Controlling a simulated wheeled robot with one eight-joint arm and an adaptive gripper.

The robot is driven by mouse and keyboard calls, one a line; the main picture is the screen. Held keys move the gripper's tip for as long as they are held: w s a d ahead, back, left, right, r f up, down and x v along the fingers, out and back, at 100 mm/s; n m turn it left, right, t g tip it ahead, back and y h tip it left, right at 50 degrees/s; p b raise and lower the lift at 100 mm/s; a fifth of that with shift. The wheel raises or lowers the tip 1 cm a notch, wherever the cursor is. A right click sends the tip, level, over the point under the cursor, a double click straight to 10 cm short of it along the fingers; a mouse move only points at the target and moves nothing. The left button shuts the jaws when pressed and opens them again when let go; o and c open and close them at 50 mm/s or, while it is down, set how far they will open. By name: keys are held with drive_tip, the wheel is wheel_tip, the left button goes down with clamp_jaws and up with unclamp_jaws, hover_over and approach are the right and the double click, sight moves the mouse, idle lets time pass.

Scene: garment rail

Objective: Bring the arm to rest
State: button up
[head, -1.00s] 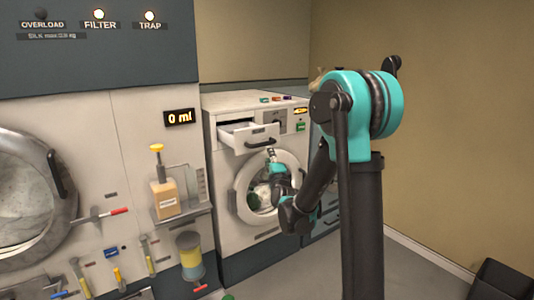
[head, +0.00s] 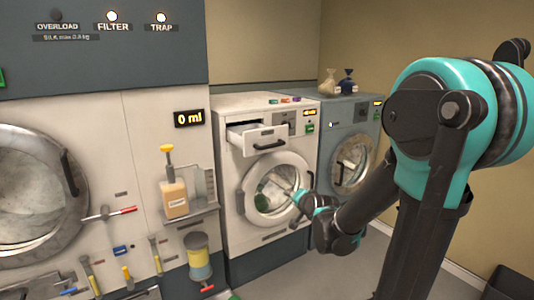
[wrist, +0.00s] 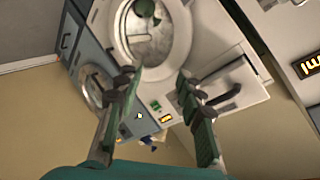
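My arm reaches in from the right in the head view, its elbow raised and its forearm sloping down to the left. My gripper (head: 299,195) is small there, in front of the right side of the white washer's round door (head: 246,198). In the wrist view my gripper (wrist: 155,82) shows two dark green fingers set wide apart, with nothing between them. The same round door (wrist: 118,38) is beyond the fingertips in that view. I cannot tell the exact gap to the door.
The white washer's drawer (head: 262,136) stands pulled out above the door. A grey machine (head: 368,120) to its right bears two small bags (head: 347,82). A pump bottle (head: 174,197) stands on a shelf at left.

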drive_tip(key=s+d+f+n+g+h, duration=0.1)
drive_tip(key=s+d+f+n+g, duration=0.1)
drive_tip(key=s, duration=0.6)
drive_tip(key=s+d+f+n+g+h, duration=0.1)
drive_tip(key=s+d+f+n+g, duration=0.2)
drive_tip(key=s+f, duration=0.3)
drive_tip(key=s+d+f+n+g+h, duration=0.1)
drive_tip(key=s+d+f+n+g, duration=0.1)
drive_tip(key=s, duration=0.9)
wheel_tip(320, 180, down, 3)
drive_tip(key=shift+s+d+f+n+g, duration=0.15)
drive_tip(key=shift+d+n+g, duration=0.25)
drive_tip(key=shift+d+g, duration=0.5)
